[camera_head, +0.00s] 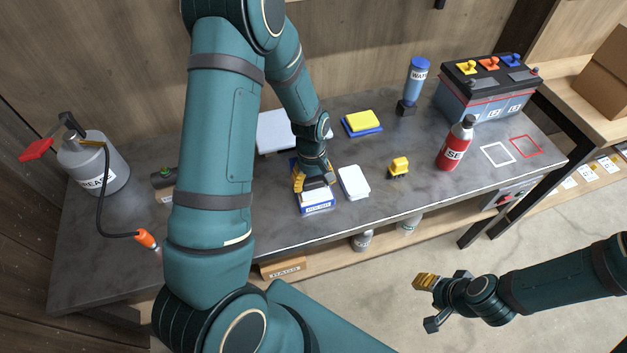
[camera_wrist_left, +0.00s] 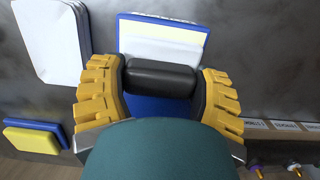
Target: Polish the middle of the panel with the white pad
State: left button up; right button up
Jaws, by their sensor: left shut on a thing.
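My left gripper (camera_head: 313,187) points down over the bench and is shut on a black block (camera_wrist_left: 160,79). Blue shows below the block; I cannot tell whether it is joined to it. A white pad (camera_wrist_left: 163,43) lies on a blue, labelled base right beside the block; it also shows in the head view (camera_head: 316,195). A pale flat panel (camera_head: 275,132) lies behind, partly hidden by my left arm. My right gripper (camera_head: 426,303) is open and empty, in front of the bench.
A stack of white sheets (camera_head: 353,182) lies right of the left gripper. A yellow pad (camera_head: 362,121) on blue, a small yellow object (camera_head: 398,167), a red bottle (camera_head: 455,145), a blue bottle (camera_head: 416,82) and a battery (camera_head: 487,90) stand farther right. A grease can (camera_head: 95,165) stands left.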

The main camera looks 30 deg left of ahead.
aim_at(314, 182)
pick_arm(q)
jog(key=shift+r+p, duration=2.3)
jog(key=shift+r, duration=1.05)
jog(key=d+m+y+b, duration=0.1)
jog(key=d+m+b, duration=0.3)
jog(key=d+m, duration=0.5)
jog(key=shift+s+d+r+m, duration=0.15)
jog(key=shift+d+r+m, duration=0.1)
jog(key=shift+r+m, duration=0.15)
